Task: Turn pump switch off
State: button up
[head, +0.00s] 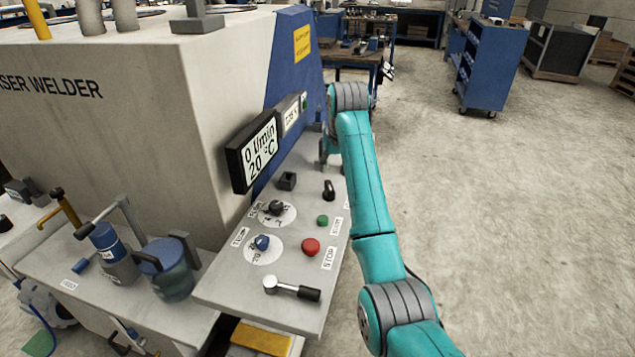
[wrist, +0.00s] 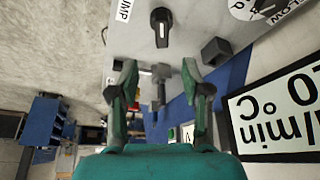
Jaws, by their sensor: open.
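The pump switch (head: 328,190) is a black rotary knob near the far right edge of the grey control panel (head: 215,290). In the wrist view the switch (wrist: 161,27) shows at the top, with a white line on its face and a label ending in "UMP" beside it. My gripper (head: 323,160) is at the far end of the panel, partly hidden by my arm. In the wrist view my gripper (wrist: 160,78) has its two fingers spread with nothing held between them. The switch lies beyond the fingertips, apart from them.
A dark block (head: 287,180), flow knob (head: 277,208), green button (head: 322,221), red stop button (head: 311,246), blue knob (head: 262,242) and lever (head: 292,289) sit on the panel. The display (head: 255,152) reads 0 l/min, 20 °C. Open floor lies right.

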aim_at(329, 186)
jog(key=x, duration=1)
jog(key=shift+w+a+f, duration=0.2)
jog(key=shift+f, duration=0.1)
grip_shut()
